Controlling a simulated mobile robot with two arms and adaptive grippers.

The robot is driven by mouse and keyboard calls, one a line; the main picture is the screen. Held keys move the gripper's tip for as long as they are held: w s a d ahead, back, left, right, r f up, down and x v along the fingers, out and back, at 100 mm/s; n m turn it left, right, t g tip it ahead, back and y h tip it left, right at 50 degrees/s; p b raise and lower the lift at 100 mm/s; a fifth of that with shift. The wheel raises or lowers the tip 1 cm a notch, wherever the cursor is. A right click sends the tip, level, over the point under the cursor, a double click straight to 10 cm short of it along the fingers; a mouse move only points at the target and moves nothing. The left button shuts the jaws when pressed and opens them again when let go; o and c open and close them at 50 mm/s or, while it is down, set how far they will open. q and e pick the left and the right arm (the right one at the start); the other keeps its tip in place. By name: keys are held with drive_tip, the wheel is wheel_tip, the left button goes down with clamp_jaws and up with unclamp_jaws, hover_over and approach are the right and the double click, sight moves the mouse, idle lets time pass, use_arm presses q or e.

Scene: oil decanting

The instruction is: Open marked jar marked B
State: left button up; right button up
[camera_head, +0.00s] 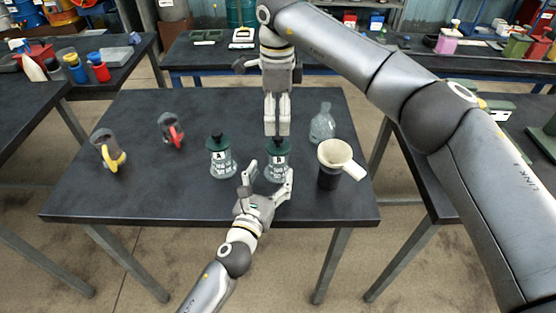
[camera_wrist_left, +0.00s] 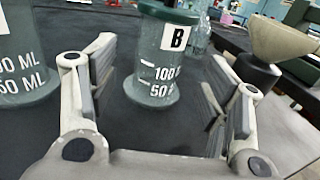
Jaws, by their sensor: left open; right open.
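Jar B (camera_head: 277,169) stands upright on the dark table, with its green lid (camera_head: 278,146) on top. In the left wrist view jar B (camera_wrist_left: 160,62) stands just ahead, between the spread fingers. My left gripper (camera_head: 267,178) is open at the near side of jar B; whether it touches the glass I cannot tell. My right gripper (camera_head: 277,130) points straight down from above, its fingertips close over the lid of jar B. Its fingers look near each other, with a narrow gap. Jar A (camera_head: 221,162), also green-lidded, stands to the left of jar B.
A black cup with a cream funnel (camera_head: 336,155) stands right of jar B, and a clear flask (camera_head: 322,125) behind it. Two mugs, yellow-handled (camera_head: 107,152) and red-handled (camera_head: 171,131), stand at the left. The table's front (camera_head: 180,206) is clear.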

sight(275, 167)
use_arm(q)
drive_tip(key=x, duration=0.5)
drive_tip(key=shift+f, duration=0.2)
use_arm(e)
drive_tip(key=shift+w+d+f, duration=0.15)
drive_tip(key=shift+w+f, duration=0.05)
drive_tip(key=shift+w, duration=0.2)
use_arm(q)
drive_tip(key=shift+w+d+r, duration=0.1)
drive_tip(key=shift+w+r, duration=0.05)
drive_tip(key=shift+w, duration=0.15)
use_arm(e)
drive_tip(key=shift+s+r, duration=0.15)
drive_tip(key=shift+s, duration=0.1)
use_arm(q)
drive_tip(key=shift+w, duration=0.1)
use_arm(e)
drive_tip(key=shift+w, duration=0.1)
use_arm(q)
drive_tip(key=shift+c, duration=0.3)
